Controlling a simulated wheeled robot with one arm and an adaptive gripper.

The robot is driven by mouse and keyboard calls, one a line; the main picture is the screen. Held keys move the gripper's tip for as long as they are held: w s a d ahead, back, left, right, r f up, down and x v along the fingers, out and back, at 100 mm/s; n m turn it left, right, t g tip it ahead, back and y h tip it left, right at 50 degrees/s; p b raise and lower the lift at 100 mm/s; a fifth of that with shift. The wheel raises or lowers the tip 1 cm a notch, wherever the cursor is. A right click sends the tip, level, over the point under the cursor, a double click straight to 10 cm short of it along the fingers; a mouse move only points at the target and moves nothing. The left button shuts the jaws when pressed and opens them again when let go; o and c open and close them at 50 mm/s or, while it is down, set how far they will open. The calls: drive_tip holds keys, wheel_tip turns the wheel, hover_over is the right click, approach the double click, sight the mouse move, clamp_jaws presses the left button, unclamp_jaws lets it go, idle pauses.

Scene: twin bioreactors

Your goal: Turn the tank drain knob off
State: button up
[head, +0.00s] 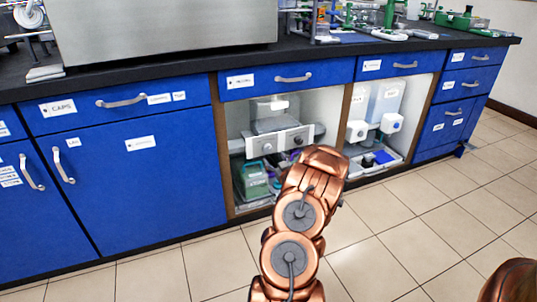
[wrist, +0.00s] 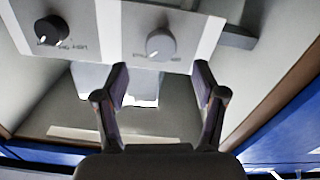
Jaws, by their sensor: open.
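A pale panel (wrist: 108,30) with two round knobs shows in the wrist view, and the same panel (head: 279,142) shows inside the open cabinet bay in the head view. The light grey knob (wrist: 160,45) is near the middle of the wrist view. The black knob (wrist: 51,30) is at upper left, with a white mark. The lettering is upside down and too small to read, so I cannot tell which is the tank drain knob. My gripper (wrist: 162,76) is open and empty, its fingertips just below the grey knob in the picture. Touch cannot be judged.
The bay has wooden side walls (head: 347,109) and blue drawers (head: 286,78) above. A green container (head: 253,181) stands low inside. The neighbouring bay holds white-lidded jugs (head: 385,103). Blue cabinet doors (head: 139,190) are closed at left. The tiled floor (head: 425,225) in front is clear.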

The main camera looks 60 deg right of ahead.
sight(268, 150)
drive_tip(key=shift+b+x, duration=1.2)
drive_tip(key=shift+x, duration=2.25)
drive_tip(key=shift+a, duration=0.1)
drive_tip(key=shift+c, duration=0.2)
drive_tip(key=c, duration=1.1)
drive_tip(key=shift+r, duration=0.1)
